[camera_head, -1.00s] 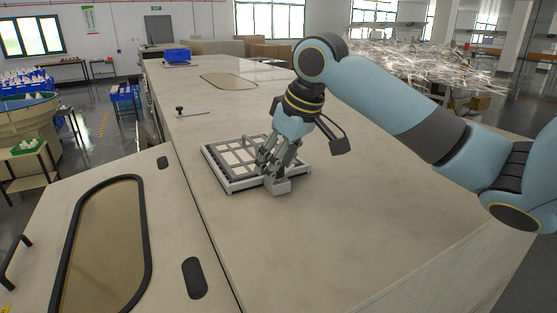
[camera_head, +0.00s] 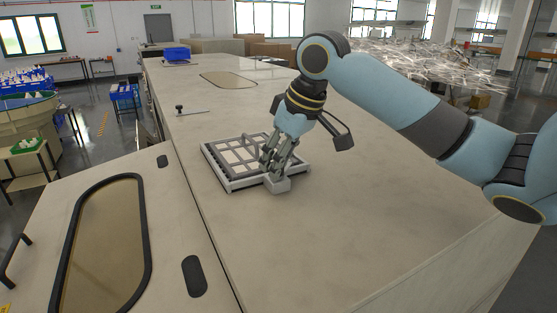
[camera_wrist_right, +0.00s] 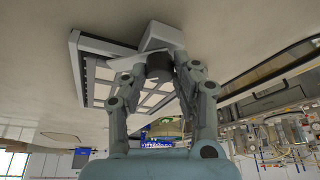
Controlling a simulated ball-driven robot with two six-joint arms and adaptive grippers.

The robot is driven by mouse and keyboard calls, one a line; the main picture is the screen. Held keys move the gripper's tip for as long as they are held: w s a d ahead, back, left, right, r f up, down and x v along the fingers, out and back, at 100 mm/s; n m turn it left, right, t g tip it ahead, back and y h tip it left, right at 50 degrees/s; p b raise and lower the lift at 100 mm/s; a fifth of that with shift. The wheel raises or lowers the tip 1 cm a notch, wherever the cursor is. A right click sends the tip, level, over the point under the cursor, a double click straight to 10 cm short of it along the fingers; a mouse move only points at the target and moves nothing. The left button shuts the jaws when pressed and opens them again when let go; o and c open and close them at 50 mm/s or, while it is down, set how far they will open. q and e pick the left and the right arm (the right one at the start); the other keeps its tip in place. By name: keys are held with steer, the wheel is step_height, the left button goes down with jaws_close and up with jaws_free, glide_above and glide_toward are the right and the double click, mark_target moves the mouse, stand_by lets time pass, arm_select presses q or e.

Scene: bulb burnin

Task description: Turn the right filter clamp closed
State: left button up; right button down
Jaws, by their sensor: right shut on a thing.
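The filter frame (camera_head: 213,161), a pale rectangular tray with a grid of light panels, lies flat on the worktop. A pale block (camera_head: 279,186) sits at its near right corner; it also shows in the right wrist view (camera_wrist_right: 163,36). My right gripper (camera_head: 268,167) points down at this corner. In the right wrist view, its fingers close on a dark round clamp knob (camera_wrist_right: 159,66) beside the block. The fingers partly hide the knob, and I cannot tell its turn angle. My left gripper is not in view.
A black-knobbed piece on a flat bar (camera_head: 180,109) lies farther back on the worktop (camera_head: 330,240). A blue bin (camera_head: 176,54) stands at the far end. The worktop around the frame is clear. A panel with a dark-rimmed window (camera_head: 105,240) is at lower left.

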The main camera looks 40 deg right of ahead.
steer(key=n+y, duration=0.1)
steer(key=n, duration=0.4)
steer(key=shift+w+d+g+y, duration=0.1)
steer(key=shift+g+y, duration=0.2)
steer(key=shift+y, duration=0.1)
steer(key=n+g+y, duration=0.1)
steer(key=n, duration=0.3)
steer(key=shift+n, duration=0.4)
steer(key=c, duration=1)
jaws_free()
steer(key=v, duration=1.2)
steer(key=shift+w+d, duration=0.2)
steer(key=shift+w, duration=0.15)
steer(key=shift+f+g, duration=0.1)
steer(key=shift+g, duration=0.2)
